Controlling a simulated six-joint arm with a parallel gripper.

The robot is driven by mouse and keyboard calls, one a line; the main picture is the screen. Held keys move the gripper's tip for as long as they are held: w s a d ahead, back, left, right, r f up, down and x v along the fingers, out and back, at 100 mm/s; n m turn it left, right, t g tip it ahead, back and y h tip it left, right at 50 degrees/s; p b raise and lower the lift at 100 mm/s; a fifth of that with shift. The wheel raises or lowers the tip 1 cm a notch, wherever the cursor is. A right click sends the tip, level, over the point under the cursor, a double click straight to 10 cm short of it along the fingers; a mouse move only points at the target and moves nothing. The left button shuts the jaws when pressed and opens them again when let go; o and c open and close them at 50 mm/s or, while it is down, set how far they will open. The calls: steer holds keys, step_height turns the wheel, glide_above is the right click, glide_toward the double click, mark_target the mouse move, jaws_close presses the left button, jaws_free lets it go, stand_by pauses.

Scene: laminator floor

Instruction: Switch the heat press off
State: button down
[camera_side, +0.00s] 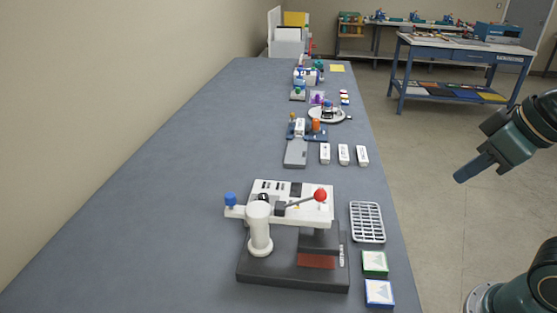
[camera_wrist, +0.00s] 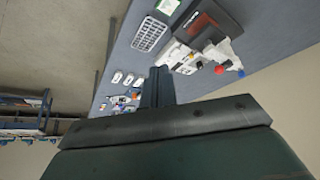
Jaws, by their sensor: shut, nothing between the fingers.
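The heat press (camera_side: 290,240) stands near the front of the long grey bench in the side view, with a dark base, a white top and a white post. A lever with a red ball (camera_side: 320,195) lies across its top, and a blue knob (camera_side: 231,199) sticks out at its left. My gripper (camera_side: 462,177) is shut and empty, in the air off the bench's right edge, well apart from the press. In the wrist view the press (camera_wrist: 210,28) is at the upper right, beyond the shut fingers (camera_wrist: 157,75). I cannot make out the switch's state.
A metal rack (camera_side: 367,222), a green-edged tile (camera_side: 375,262) and a blue-edged tile (camera_side: 379,292) lie right of the press. White blocks (camera_side: 343,154) and small fixtures lie farther back. The bench (camera_side: 150,200) is clear on the left. A blue worktable (camera_side: 460,50) stands behind.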

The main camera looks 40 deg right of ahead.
steer(key=m+g, duration=0.6)
steer(key=m, duration=0.3)
glide_above(324, 206)
step_height(324, 206, down, 8)
steer(key=shift+f, duration=0.15)
step_height(324, 206, down, 14)
steer(key=shift+d+r, duration=0.1)
stand_by(1.0)
